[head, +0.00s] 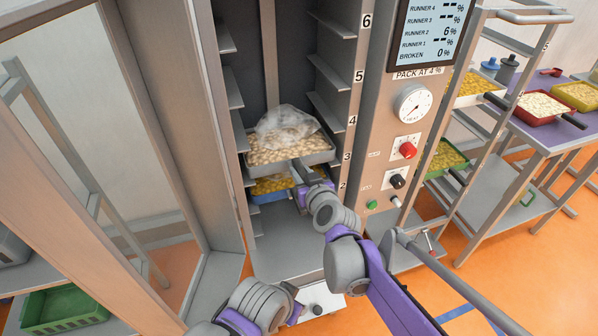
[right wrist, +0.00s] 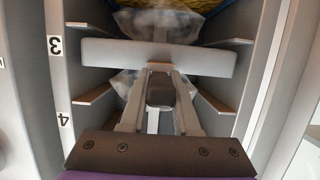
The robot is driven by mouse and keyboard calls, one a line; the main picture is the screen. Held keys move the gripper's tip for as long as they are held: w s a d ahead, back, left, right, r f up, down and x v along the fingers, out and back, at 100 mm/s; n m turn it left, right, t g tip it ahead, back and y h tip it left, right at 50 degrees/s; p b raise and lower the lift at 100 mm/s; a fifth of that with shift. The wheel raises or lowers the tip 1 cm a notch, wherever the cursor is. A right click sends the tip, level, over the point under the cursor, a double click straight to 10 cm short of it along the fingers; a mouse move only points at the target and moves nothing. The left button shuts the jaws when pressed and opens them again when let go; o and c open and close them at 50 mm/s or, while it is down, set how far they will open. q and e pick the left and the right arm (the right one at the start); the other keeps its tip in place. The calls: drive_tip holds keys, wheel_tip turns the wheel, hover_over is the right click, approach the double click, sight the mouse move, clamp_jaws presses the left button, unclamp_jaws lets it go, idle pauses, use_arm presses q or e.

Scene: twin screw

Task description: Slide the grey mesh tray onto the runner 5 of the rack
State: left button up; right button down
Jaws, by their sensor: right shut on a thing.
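A grey tray (head: 318,157) with pale pieces in it sits in the rack (head: 342,55) at about the height of label 3. A clear plastic bag (head: 285,122) lies over its contents. Whether the tray is mesh I cannot tell. Its front edge also shows in the right wrist view (right wrist: 215,58). My right gripper (right wrist: 160,95) is shut on the tray's front handle; in the head view the gripper (head: 303,170) is in front of the tray. Runner 5 (head: 328,72), beside label 5, is bare, above the tray. Part of my left arm shows at the bottom; its gripper does not.
A blue tray with yellow pieces (head: 270,186) is just below the grey tray. The glass door (head: 90,110) stands open on the left. A control panel (head: 408,150) is right of the opening. Further right are a trolley with trays (head: 447,160) and a purple-topped table (head: 565,130).

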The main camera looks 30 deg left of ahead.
drive_tip(key=shift+s+d, duration=1)
drive_tip(key=shift+d, duration=0.15)
drive_tip(key=shift+s+d, duration=0.3)
drive_tip(key=shift+d, duration=0.05)
drive_tip(key=s+d+p, duration=0.2)
drive_tip(key=s+d, duration=0.8)
drive_tip(key=d, duration=0.2)
drive_tip(key=shift+s+p, duration=0.2)
drive_tip(key=shift+p, duration=0.2)
drive_tip(key=shift+w+d, duration=0.1)
drive_tip(key=shift+d, duration=0.1)
